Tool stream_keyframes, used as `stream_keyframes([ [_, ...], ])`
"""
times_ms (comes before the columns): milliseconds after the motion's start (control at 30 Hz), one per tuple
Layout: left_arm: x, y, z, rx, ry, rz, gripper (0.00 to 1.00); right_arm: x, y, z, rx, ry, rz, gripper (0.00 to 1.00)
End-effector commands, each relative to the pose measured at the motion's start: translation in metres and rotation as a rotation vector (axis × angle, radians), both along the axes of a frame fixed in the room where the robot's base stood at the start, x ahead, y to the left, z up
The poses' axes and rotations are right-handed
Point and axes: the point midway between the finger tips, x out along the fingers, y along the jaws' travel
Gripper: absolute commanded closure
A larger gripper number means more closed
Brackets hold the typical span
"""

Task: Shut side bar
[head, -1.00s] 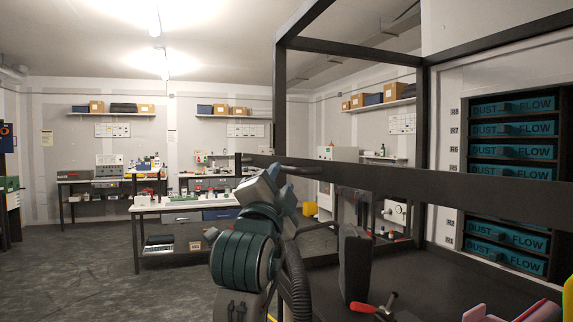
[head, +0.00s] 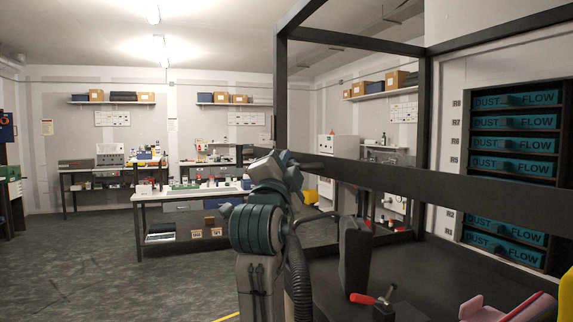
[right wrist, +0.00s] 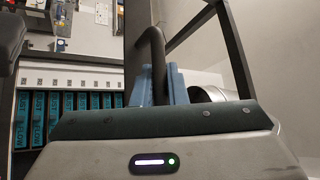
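The side bar (head: 430,187) is a long dark beam running from the right edge to the upright dark frame post (head: 281,90) in the head view. Its left end shows close to the post; I cannot tell whether they touch. My right gripper (head: 287,160) is at that left end. In the right wrist view, a dark curved handle (right wrist: 154,45) on the bar passes between the two blue fingers of my right gripper (right wrist: 160,88), which look closed on it. The fingertips are partly hidden in the head view. My left gripper is not in view.
Inside the frame is a dark worktop (head: 415,265) with a red-handled clamp (head: 372,298), a dark upright block (head: 355,255) and a pink item (head: 495,310). Teal "DUST FLOW" drawers (head: 513,122) stand at right. Open floor (head: 110,270) lies left; a white bench (head: 190,192) stands behind.

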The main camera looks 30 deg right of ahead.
Motion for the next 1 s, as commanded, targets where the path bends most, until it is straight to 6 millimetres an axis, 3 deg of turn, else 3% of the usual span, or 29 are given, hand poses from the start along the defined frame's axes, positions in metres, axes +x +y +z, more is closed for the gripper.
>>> stream_keyframes([
  [267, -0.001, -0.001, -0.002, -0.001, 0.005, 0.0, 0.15, 0.0, -0.005, -0.001, -0.001, 0.002, -0.011, 1.0],
  [500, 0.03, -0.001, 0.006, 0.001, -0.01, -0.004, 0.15, -0.004, -0.042, -0.002, -0.005, 0.002, -0.08, 1.0],
  [700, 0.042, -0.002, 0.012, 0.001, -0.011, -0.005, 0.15, -0.007, -0.062, -0.001, -0.001, 0.001, -0.115, 1.0],
  [1000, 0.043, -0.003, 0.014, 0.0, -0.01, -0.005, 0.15, -0.008, -0.064, 0.0, -0.001, 0.0, -0.12, 1.0],
])
